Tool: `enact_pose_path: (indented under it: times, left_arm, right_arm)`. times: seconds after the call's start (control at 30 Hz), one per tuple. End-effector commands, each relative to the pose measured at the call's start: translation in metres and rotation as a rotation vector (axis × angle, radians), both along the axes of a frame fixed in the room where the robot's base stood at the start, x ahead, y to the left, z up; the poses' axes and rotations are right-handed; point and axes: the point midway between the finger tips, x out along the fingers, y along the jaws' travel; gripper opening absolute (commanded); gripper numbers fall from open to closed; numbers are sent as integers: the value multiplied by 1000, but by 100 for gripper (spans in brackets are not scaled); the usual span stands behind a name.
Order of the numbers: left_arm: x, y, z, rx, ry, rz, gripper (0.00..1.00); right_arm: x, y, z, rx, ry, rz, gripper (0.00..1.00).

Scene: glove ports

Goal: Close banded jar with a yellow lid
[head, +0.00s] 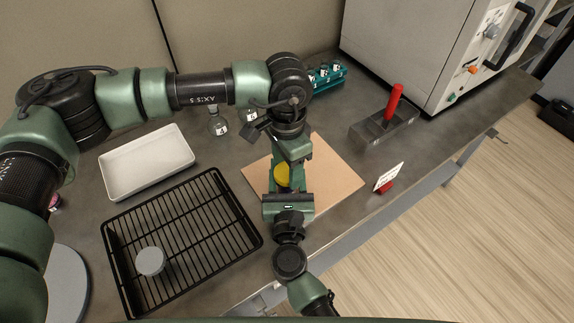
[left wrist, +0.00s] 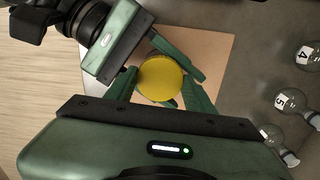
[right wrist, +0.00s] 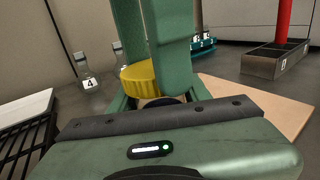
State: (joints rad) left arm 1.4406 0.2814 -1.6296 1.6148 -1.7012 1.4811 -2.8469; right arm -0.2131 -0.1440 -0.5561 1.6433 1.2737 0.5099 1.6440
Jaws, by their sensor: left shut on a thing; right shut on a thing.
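The yellow lid (head: 283,176) shows over the tan board, between my two grippers. It also shows as a round disc in the left wrist view (left wrist: 160,78) and edge-on with a ribbed rim in the right wrist view (right wrist: 139,78). My left gripper (left wrist: 160,90) comes from above and is shut on the yellow lid. My right gripper (right wrist: 160,100) comes from the near side, below the lid, and is shut on the banded jar. The jar is almost wholly hidden by fingers and lid; its bands cannot be made out, nor how the lid sits on it.
A tan board (head: 338,180) lies below my grippers. A black wire rack (head: 205,215) holds a grey round lid (head: 151,261). A white tray (head: 147,162), numbered flasks (head: 218,125), a teal vial rack (head: 327,75), a red-handled box (head: 384,128) and a small sign (head: 388,177) stand around.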

Motion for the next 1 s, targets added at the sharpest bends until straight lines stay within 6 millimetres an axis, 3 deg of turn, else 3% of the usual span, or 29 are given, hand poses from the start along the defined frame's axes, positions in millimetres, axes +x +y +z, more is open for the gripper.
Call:
enact_pose_path:
  times: [0.37, 0.4, 0.47, 0.5, 0.8, 1.0]
  left_arm:
    - [0, 0, 1, 0, -1, -73, 16]
    - [0, 0, 1, 0, -1, -72, 56]
    - [0, 0, 1, 0, -1, -72, 73]
    - [0, 0, 1, -1, -1, -71, 75]
    - [-1, -1, 2, -1, 2, -72, 75]
    - [0, -1, 22, -2, 0, -73, 75]
  right_arm:
    - [0, -1, -1, 0, 2, -1, 0]
    - [0, -1, -1, 0, 2, -1, 0]
    - [0, -1, -1, 0, 3, -1, 0]
    - [0, -1, -1, 0, 2, -1, 0]
    - [0, -1, -1, 0, 2, -1, 0]
    - [0, -1, -1, -1, 2, -1, 0]
